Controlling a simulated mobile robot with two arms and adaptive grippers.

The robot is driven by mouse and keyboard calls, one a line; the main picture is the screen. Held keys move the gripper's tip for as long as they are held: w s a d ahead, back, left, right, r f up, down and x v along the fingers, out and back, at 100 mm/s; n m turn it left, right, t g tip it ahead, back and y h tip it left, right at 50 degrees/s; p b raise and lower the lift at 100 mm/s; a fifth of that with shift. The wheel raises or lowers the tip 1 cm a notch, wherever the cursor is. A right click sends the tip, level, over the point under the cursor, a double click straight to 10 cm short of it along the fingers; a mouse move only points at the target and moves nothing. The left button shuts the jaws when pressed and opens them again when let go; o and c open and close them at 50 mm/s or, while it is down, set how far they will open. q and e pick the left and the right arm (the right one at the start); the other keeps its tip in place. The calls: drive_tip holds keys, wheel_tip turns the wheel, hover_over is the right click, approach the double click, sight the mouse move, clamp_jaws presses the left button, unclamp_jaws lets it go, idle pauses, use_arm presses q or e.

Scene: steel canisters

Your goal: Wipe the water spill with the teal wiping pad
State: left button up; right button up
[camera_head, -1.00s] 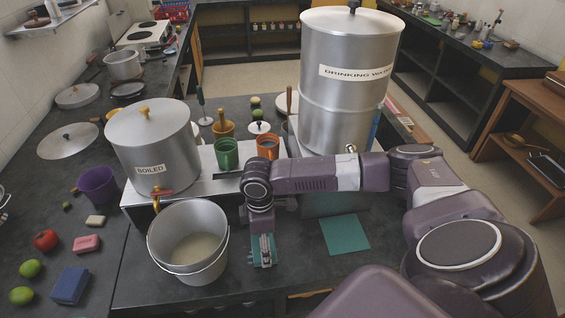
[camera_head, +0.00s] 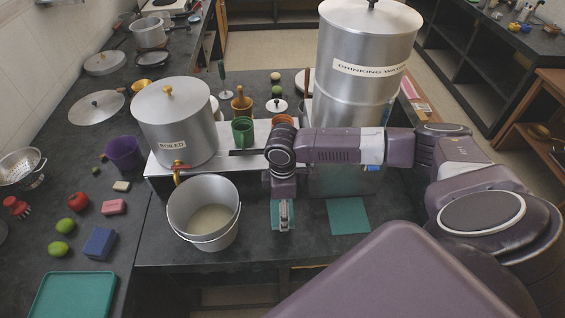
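My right gripper (camera_head: 283,222) points down at the front of the dark counter, just right of the steel bucket. It appears shut on a small teal pad (camera_head: 274,212), which shows around the fingers; the grip itself is largely hidden. A flat teal square (camera_head: 348,216) lies on the counter to the right of the gripper, apart from it. I cannot make out a clear outline of the water spill on the dark surface. My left gripper is not in view.
The steel bucket (camera_head: 205,218) stands close left of the gripper. Behind are the boiled-water canister (camera_head: 173,125), a green cup (camera_head: 243,132) and the tall drinking-water canister (camera_head: 362,95). A teal tray (camera_head: 72,296), fruit and a blue block (camera_head: 99,243) lie at left.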

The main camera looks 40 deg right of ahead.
drive_tip(key=shift+a+r+p, duration=0.15)
drive_tip(key=shift+r+p, duration=0.95)
drive_tip(key=shift+r, duration=0.2)
drive_tip(key=shift+f, duration=0.1)
